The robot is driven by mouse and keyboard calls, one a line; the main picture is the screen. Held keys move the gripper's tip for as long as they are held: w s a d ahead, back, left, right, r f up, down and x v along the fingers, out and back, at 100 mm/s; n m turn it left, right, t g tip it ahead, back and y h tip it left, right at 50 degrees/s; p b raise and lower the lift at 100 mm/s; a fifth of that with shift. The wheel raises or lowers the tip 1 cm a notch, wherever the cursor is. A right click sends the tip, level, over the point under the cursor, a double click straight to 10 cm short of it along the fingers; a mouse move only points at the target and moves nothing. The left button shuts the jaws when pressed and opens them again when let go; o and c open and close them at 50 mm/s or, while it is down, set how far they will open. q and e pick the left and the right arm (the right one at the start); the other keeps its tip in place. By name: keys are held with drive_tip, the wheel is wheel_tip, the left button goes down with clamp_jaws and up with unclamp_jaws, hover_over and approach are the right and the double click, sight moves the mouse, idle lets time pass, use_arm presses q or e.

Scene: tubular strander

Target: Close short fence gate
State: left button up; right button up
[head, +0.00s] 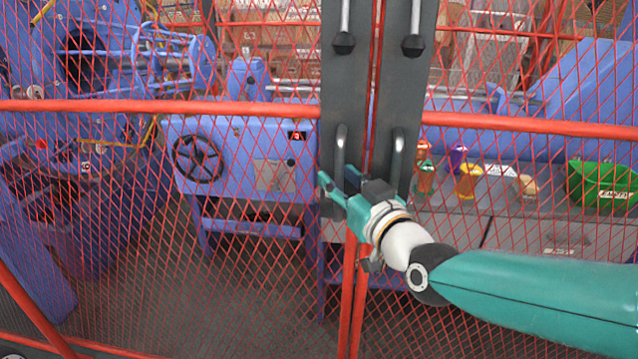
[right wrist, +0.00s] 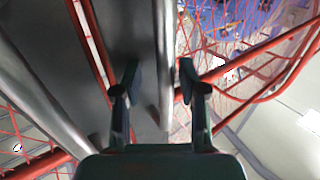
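The fence gate is red mesh with two grey metal plates, left (head: 346,90) and right (head: 405,90), side by side. A narrow gap with red frame bars shows between them. The left plate has a lower metal handle (head: 341,148); the right plate has a similar handle (head: 397,155). My right gripper (head: 338,182) is at the lower end of the left handle, partly hiding it. In the right wrist view my right gripper (right wrist: 159,75) has its fingers apart, with a metal handle bar (right wrist: 165,50) between them; contact cannot be told. My left gripper is out of view.
Behind the mesh stand a blue machine with a black handwheel (head: 197,158), a grey bench (head: 500,225) with several coloured containers, and a green bin (head: 602,187). A red horizontal rail (head: 150,107) crosses the fence. Grey floor shows through the mesh at lower left.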

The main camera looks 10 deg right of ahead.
drive_tip(key=v, duration=1.2)
drive_tip(key=shift+f, duration=0.15)
